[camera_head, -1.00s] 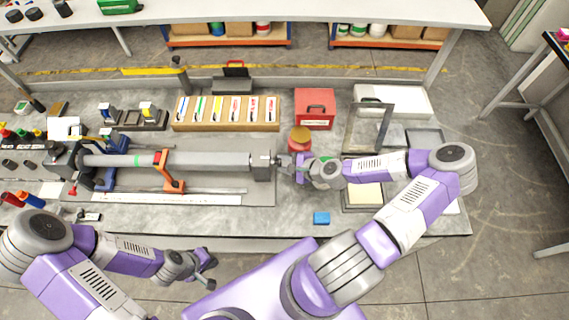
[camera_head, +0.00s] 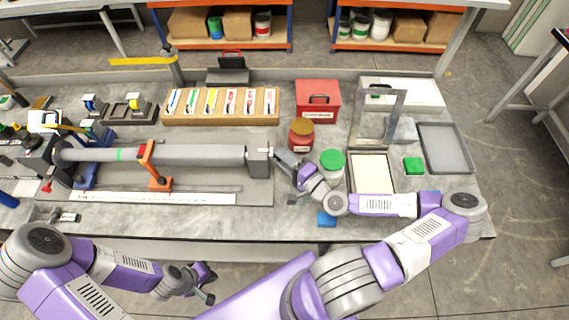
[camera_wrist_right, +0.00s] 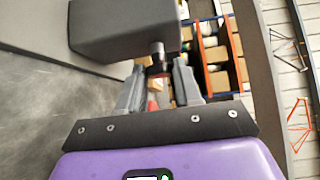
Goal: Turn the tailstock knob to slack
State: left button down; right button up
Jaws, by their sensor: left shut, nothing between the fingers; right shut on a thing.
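The grey tailstock block (camera_head: 259,160) stands at the right end of the lathe-like fixture, against the long grey tube (camera_head: 200,154). In the right wrist view the block (camera_wrist_right: 125,27) fills the upper part, and a short shaft with a dark knob (camera_wrist_right: 157,70) comes from it between my fingers. My right gripper (camera_wrist_right: 158,88) is shut on this knob; in the head view (camera_head: 283,160) it reaches the tailstock's right side at a slant and hides most of the knob. My left gripper (camera_head: 208,284) is shut and empty, in front of the bench.
A blue block (camera_head: 326,219) lies at the front edge. An orange clamp (camera_head: 152,168) stands by the tube.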

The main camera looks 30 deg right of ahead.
jog(key=shift+t+b, duration=0.35)
jog(key=shift+t, duration=0.05)
jog(key=o, duration=1)
jog(key=shift+o, duration=0.2)
jog(key=shift+p+v, duration=1.95)
jog(key=shift+v, duration=1.8)
jog(key=shift+s, duration=0.1)
